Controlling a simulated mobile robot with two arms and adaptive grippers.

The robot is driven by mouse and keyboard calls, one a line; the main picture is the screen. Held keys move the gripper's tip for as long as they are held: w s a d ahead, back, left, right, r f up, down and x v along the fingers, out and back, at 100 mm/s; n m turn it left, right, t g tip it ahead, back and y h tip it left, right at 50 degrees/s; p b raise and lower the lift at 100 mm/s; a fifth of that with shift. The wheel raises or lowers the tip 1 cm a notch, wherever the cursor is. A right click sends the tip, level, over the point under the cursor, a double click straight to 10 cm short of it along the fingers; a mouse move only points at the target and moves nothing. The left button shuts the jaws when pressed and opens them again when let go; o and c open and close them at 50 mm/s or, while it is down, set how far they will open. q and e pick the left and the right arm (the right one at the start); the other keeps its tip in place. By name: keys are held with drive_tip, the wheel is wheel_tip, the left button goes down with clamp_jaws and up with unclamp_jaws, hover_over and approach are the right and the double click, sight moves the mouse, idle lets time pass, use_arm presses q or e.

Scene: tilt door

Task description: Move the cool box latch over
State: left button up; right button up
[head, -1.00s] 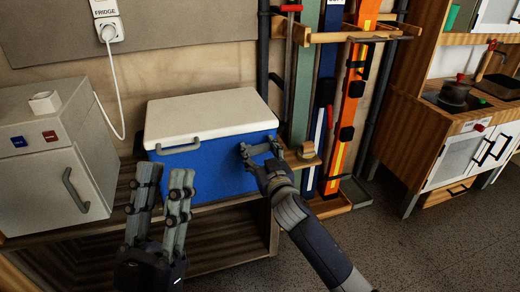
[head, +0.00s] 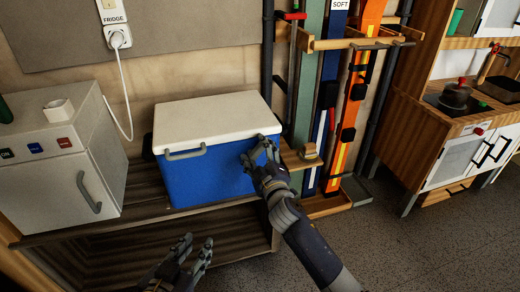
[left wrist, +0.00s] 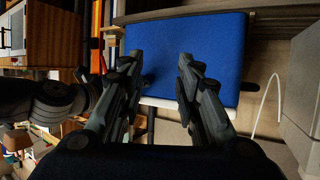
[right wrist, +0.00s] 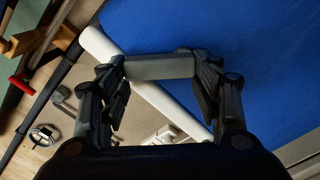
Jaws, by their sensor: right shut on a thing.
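The blue cool box (head: 212,172) with a white lid (head: 212,118) stands on a dark wooden shelf. The lid looks shut. A grey bar-shaped latch (right wrist: 160,67) lies between the fingertips of my right gripper (head: 258,152), by the front right of the box just below the lid. The right wrist view shows the gripper shut on this latch; the head view mostly hides it. A similar grey bar (head: 185,154) is on the front left of the box. My left gripper (head: 197,243) is open and empty, low in front of the shelf.
A small white fridge (head: 60,165) stands left of the box, its cable running to a wall socket (head: 118,37). A wooden rack (head: 330,43) with skis is close on the right. A kitchen unit (head: 400,130) stands further right. The floor (head: 400,250) in front is clear.

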drive_tip(key=n, duration=0.2)
drive_tip(key=a+n+p, duration=0.1)
drive_tip(key=n, duration=0.2)
drive_tip(key=shift+s+a, duration=0.2)
use_arm(q)
drive_tip(key=s+a+f+g+y, duration=0.1)
drive_tip(key=s+a+f+g, duration=0.1)
drive_tip(key=s+f+g, duration=0.3)
drive_tip(key=shift+s+a+f+y+p, duration=0.3)
drive_tip(key=shift+s+a+f, duration=0.1)
drive_tip(key=shift+s+f, duration=0.55)
use_arm(e)
drive_tip(key=shift+s+a+f+n, duration=0.1)
drive_tip(key=shift+a+n, duration=0.05)
drive_tip(key=shift+n, duration=0.6)
drive_tip(key=shift+a+n, duration=0.1)
drive_tip(key=shift+n, duration=0.65)
use_arm(q)
drive_tip(key=shift+s, duration=0.1)
use_arm(e)
drive_tip(key=o, duration=1.1)
drive_tip(key=shift+c, duration=0.2)
use_arm(q)
drive_tip(key=shift+a, duration=0.1)
use_arm(e)
drive_tip(key=v, duration=1.2)
